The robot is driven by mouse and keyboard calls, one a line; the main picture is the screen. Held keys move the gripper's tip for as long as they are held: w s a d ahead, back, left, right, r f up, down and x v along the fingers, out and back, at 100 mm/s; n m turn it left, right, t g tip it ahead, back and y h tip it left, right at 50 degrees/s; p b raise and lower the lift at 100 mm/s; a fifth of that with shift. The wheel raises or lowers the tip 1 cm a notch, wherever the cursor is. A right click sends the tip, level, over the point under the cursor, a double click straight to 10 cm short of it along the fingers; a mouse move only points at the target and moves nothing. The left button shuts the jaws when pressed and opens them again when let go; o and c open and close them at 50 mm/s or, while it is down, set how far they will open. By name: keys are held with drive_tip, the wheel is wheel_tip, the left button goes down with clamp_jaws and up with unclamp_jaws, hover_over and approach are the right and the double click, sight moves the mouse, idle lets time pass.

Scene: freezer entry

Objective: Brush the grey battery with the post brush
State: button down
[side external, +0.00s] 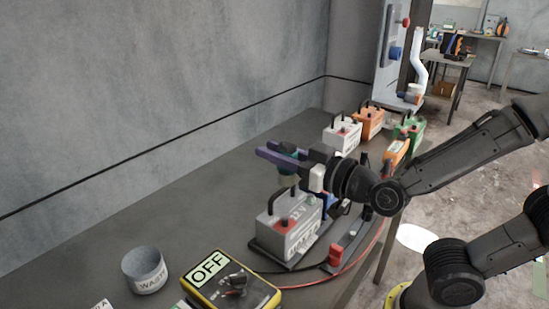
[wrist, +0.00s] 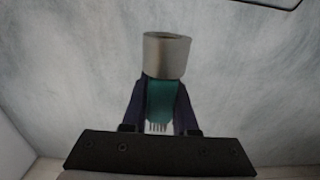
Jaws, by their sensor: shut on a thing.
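The grey battery (side external: 285,232) marked 12 V stands upright on a dark base on the bench, with a red terminal cap and a black handle. My gripper (side external: 278,156) is above the battery, its purple fingers pointing left. In the wrist view the post brush (wrist: 165,55) has a grey metal cup at one end, a teal body between the fingers and bristles at the other. Whether the brush touches the battery's far terminal is hard to tell.
A yellow meter-like box with an OFF sign (side external: 208,268) and a grey WASTE cup (side external: 145,272) are at the front. White (side external: 342,136), orange (side external: 369,122) and green (side external: 409,129) batteries stand behind. A red cable (side external: 345,269) runs along the right edge.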

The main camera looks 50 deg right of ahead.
drive_tip(key=shift+r, duration=1.4)
drive_tip(key=d+f+m+g+h, duration=0.2)
drive_tip(key=d+f+m+h, duration=0.4)
drive_tip(key=d+h, duration=0.3)
drive_tip(key=d+f, duration=0.1)
drive_tip(key=d, duration=0.1)
drive_tip(key=shift+s+d+g, duration=0.25)
drive_tip(key=shift+d+g, duration=0.05)
drive_tip(key=shift+f, duration=0.1)
drive_tip(key=shift+f, duration=1.9)
drive_tip(key=shift+f, duration=1.45)
drive_tip(key=c, duration=0.6)
unclamp_jaws()
drive_tip(key=shift+f, duration=0.1)
